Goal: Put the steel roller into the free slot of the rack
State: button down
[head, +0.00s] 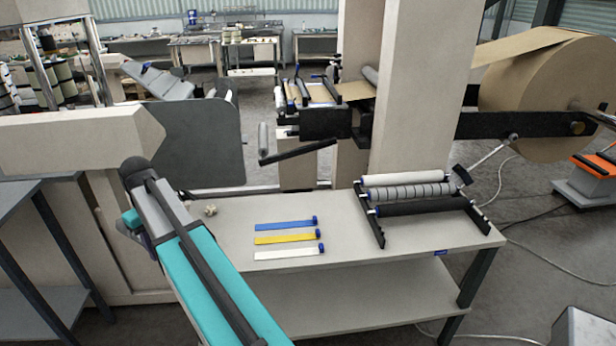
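The rack (373,228) stands on the right half of the light table, with two black side rails. From back to front it bears a white roller (402,179), a grey grooved roller (410,192) and a black roller (425,208). The front ends of the rails are bare, with no roller across them. A short plain grey roller (263,140) shows at the machine beside a black bar; I cannot tell whether it is the steel roller. My teal and grey arm link crosses the lower left. My gripper is not in view.
On the table (345,245), a blue strip (285,225), a yellow strip (285,238) and a white strip (285,252) lie left of the rack. A small beige object (210,210) lies near my arm. The machine's large kraft roll (545,95) is behind right.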

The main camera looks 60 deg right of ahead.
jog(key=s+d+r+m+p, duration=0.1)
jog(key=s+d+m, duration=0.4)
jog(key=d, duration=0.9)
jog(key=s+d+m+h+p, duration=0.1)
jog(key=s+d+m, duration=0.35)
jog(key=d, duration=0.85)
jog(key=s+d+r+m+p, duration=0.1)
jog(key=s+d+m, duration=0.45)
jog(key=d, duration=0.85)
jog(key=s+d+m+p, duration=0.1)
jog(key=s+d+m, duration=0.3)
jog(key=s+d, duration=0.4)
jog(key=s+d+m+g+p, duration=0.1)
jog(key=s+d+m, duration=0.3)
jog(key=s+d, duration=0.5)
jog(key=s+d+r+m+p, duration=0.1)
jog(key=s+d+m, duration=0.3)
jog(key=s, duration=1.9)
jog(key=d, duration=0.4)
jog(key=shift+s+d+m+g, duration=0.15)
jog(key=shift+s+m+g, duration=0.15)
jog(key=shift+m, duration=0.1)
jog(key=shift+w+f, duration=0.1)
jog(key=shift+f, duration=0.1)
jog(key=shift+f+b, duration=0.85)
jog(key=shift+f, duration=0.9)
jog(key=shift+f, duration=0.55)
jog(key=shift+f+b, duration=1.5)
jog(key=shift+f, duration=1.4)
